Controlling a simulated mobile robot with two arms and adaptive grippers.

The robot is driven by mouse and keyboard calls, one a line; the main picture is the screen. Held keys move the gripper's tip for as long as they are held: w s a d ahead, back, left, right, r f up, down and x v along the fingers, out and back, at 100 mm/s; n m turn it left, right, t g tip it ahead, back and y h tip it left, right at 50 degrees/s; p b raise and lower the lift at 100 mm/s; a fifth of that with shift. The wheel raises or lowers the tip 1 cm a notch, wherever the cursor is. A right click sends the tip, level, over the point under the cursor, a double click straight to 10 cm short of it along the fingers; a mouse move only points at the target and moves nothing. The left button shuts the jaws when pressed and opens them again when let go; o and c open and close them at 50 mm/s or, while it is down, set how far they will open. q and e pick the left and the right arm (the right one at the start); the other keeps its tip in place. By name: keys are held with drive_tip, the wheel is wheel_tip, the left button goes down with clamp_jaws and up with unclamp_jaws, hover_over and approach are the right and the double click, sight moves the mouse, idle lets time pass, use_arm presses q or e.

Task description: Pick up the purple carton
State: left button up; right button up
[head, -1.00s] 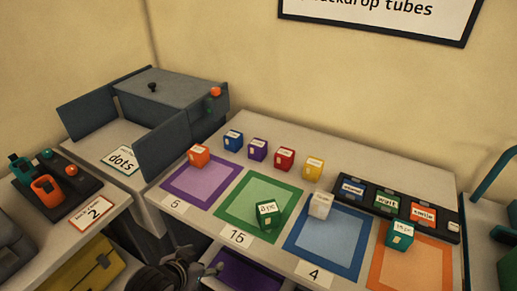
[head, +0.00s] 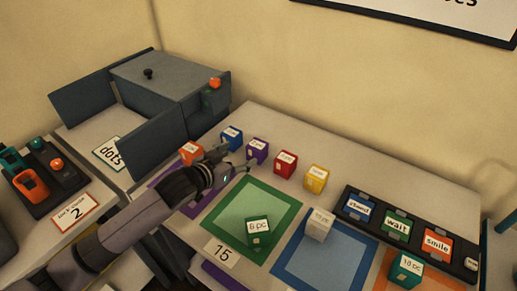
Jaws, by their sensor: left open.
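The purple carton (head: 257,150) is a small cube with a white label. It stands upright in the back row on the table, between the blue carton (head: 232,138) and the red carton (head: 286,163). My left gripper (head: 238,158) is open, with its fingers pointing towards the purple carton from its left front. One fingertip appears close to the carton's lower front; I cannot tell whether it touches. My left arm covers much of the purple-framed square. My right gripper is not in view.
An orange carton (head: 191,153) stands close beside my left gripper. A yellow carton (head: 317,178) is right of the red one. A green carton (head: 258,230) and a white carton (head: 320,224) stand on coloured squares. A grey box with open flaps (head: 170,80) is behind left.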

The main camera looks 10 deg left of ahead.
sight(254, 148)
use_arm(q)
drive_tip(key=x, duration=0.6)
drive_tip(key=shift+x, duration=1.1)
drive_tip(key=shift+w+f, duration=0.15)
drive_tip(key=shift+f, duration=0.05)
drive_tip(key=x, duration=0.5)
drive_tip(key=shift+a+f, duration=0.35)
drive_tip(key=shift+f, duration=0.05)
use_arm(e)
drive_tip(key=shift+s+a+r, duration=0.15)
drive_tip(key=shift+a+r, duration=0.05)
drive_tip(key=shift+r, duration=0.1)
use_arm(q)
drive_tip(key=shift+c, duration=0.4)
drive_tip(key=c, duration=1.2)
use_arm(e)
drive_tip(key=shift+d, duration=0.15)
